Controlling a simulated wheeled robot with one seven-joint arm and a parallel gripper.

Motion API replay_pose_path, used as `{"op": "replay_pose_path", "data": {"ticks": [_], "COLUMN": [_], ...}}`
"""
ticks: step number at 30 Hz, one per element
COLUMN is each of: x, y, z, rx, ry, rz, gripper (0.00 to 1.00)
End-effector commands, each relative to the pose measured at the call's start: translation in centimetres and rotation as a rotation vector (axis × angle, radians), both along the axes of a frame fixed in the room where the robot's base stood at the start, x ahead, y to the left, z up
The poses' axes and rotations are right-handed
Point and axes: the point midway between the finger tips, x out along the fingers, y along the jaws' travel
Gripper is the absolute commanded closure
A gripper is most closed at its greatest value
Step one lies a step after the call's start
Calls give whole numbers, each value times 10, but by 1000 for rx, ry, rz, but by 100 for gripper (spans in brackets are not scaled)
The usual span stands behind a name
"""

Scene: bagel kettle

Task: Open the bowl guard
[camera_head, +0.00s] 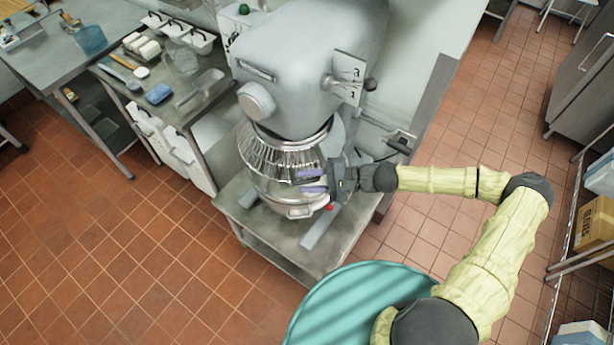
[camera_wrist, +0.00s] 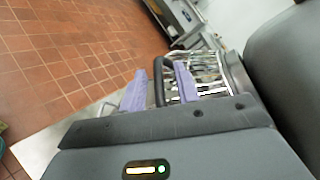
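The wire bowl guard (camera_head: 275,152) is a silver cage around the front of the large grey mixer (camera_head: 300,70), above the steel bowl (camera_head: 290,195). It looks closed. My gripper (camera_head: 311,182) is at the right front of the mixer, its two purple fingers pointing left at the guard's lower edge. In the wrist view, the fingers of my gripper (camera_wrist: 160,85) stand apart on either side of a dark upright bar (camera_wrist: 159,70), apparently part of the guard. Small gaps seem to show beside the bar. The guard's wires (camera_wrist: 208,72) are behind the right finger.
The mixer stands on a low steel table (camera_head: 275,250). A steel counter (camera_head: 185,110) with a scoop and containers is at the left. Shelving with boxes (camera_head: 595,222) is at the right. The tiled floor (camera_head: 130,230) at the left front is clear.

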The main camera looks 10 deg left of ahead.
Motion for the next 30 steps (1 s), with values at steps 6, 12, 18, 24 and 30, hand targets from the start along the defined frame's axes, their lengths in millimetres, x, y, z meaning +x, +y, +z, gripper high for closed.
{"op": "replay_pose_path", "data": {"ticks": [6, 12, 18, 24, 30], "x": [-1, -1, -1, 0, 6], "y": [4, 4, 4, 4, 8], "z": [-2, -2, -2, -2, -3], "rx": [0, -1, -1, -1, -2], "ry": [-1, 0, 0, 0, 1], "rz": [-1, -1, 1, -2, -21], "gripper": [68, 84, 100, 100, 100]}}
